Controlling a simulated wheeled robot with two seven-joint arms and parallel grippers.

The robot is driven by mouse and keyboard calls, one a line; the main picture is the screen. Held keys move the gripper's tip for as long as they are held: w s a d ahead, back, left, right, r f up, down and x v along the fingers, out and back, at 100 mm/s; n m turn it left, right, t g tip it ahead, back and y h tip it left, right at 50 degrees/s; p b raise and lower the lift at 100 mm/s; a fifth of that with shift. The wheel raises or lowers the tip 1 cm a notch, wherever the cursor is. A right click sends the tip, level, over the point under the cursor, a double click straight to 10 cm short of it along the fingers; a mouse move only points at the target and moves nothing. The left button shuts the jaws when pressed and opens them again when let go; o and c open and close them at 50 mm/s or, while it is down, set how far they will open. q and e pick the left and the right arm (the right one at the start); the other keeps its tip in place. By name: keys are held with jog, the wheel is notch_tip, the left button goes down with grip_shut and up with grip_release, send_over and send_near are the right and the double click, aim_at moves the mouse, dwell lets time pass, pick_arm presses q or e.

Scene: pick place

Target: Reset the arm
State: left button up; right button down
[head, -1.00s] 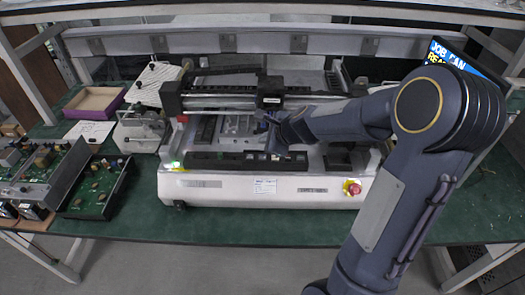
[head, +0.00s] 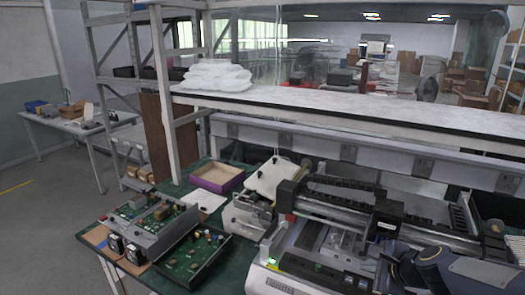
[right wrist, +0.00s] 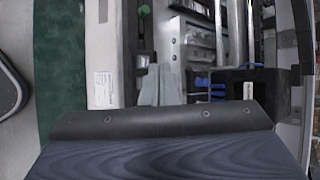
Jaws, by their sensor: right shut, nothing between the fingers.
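My right arm (head: 440,268) reaches in at the lower right of the head view, over the white bench machine (head: 268,281) with its dark gantry rail (head: 335,212). My right gripper (head: 388,263) is small and partly hidden there, low over the machine bed. In the right wrist view its two pale grey fingers (right wrist: 161,84) are together with nothing held, in front of the machine's rails and blue fittings. I cannot tell whether the fingertips touch anything. My left gripper is out of view.
Circuit boards in metal trays (head: 150,220) lie on the green bench left of the machine. A purple-edged open box (head: 217,178) and a white sheet (head: 203,200) lie behind them. A shelf (head: 330,107) with white packs (head: 217,76) runs above. A side table (head: 70,125) stands far left.

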jog(key=s+a+r+n+y, duration=0.2)
jog(key=s+a+r+n, duration=0.35)
jog(key=s+n, duration=0.35)
jog(key=s+a+f+n+g, duration=0.1)
jog(key=s+f+n, duration=0.1)
jog(key=s+n, duration=0.3)
jog(key=s+a+f+n+g+h, duration=0.1)
jog(key=s+n, duration=0.4)
jog(key=s, duration=0.6)
jog(key=shift+a+f+n+g, duration=0.4)
jog(key=shift+a+f+g, duration=0.05)
jog(key=shift+a+g, duration=0.3)
